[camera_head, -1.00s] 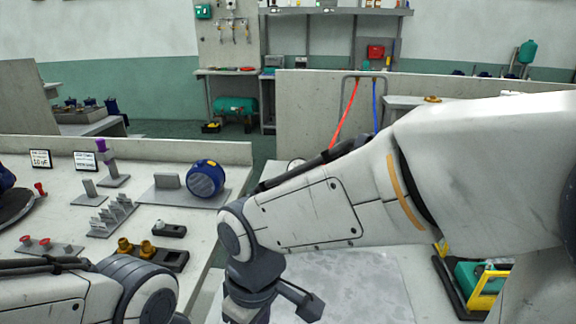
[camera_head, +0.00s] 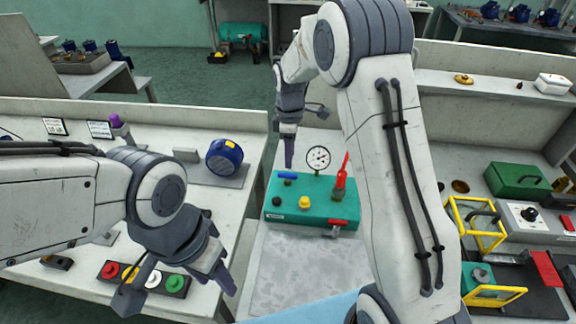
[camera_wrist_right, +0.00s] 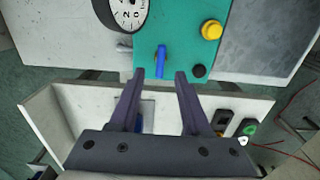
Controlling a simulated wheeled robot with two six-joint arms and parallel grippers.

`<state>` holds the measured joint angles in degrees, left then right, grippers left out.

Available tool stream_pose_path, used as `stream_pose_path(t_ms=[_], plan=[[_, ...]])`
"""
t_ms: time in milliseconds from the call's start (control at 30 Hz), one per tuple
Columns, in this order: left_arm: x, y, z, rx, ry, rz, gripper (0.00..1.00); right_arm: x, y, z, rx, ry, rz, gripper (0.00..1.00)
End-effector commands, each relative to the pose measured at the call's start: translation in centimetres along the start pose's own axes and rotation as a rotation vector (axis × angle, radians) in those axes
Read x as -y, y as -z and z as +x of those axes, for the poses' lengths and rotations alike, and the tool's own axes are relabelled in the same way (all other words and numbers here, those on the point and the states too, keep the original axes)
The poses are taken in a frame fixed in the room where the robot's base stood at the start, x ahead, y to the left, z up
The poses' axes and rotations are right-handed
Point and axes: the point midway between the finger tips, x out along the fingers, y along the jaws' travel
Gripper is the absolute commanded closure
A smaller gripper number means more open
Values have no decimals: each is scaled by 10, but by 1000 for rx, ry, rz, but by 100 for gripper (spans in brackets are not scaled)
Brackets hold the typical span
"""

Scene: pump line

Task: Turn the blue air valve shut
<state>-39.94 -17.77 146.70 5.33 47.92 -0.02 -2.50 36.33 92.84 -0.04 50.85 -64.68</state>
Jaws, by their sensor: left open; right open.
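The blue air valve (camera_head: 288,175) is a small lever on the top back left of a teal box (camera_head: 285,212). The lever also shows upright in the right wrist view (camera_wrist_right: 161,60). My right gripper (camera_head: 289,165) points down by the lever; in its wrist view the open fingertips (camera_wrist_right: 160,75) are on either side of the lever's lower end, apart from it. Whether they reach down to its height I cannot tell. My left gripper (camera_head: 178,290) is open and empty over the left bench, near a row of coloured buttons (camera_head: 143,279).
The teal box also carries a gauge (camera_head: 318,158), a yellow button (camera_head: 304,203), a red upright part (camera_head: 341,178) and a red lever (camera_head: 338,222). A yellow frame (camera_head: 480,225) and green case (camera_head: 516,179) stand at right. The grey bench surface before the box is clear.

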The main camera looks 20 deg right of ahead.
Motion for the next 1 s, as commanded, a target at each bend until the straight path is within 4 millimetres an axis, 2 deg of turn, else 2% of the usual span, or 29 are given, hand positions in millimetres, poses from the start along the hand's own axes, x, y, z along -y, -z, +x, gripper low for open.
stream_pose_path(t_ms=[100, 300, 467, 733, 767, 800, 867, 1000], plan=[[0, 0, -4, 0, 0, 0, 50, 1, -1, 23, 2, 5, 2, 52], [0, 0, -8, 0, 0, 0, 50, 1, 0, 52, 1, 2, 1, 52], [-1, 1, -8, 0, 0, 0, 50, 1, 1, 62, 0, 0, 0, 52], [-1, 1, -8, 0, 0, 0, 50, 1, 3, 64, -1, -1, -2, 52], [-1, 1, -8, -1, 0, 0, 50, 1, 3, 64, -1, -1, -1, 60], [-1, 1, -8, -1, 0, 0, 50, 1, 3, 64, -1, -1, -1, 75], [-1, 1, -8, 0, 0, 0, 50, 1, 3, 64, 0, -1, -1, 98], [-1, 1, -8, -1, 0, 0, 50, 1, 2, 64, 0, -1, -1, 100]])
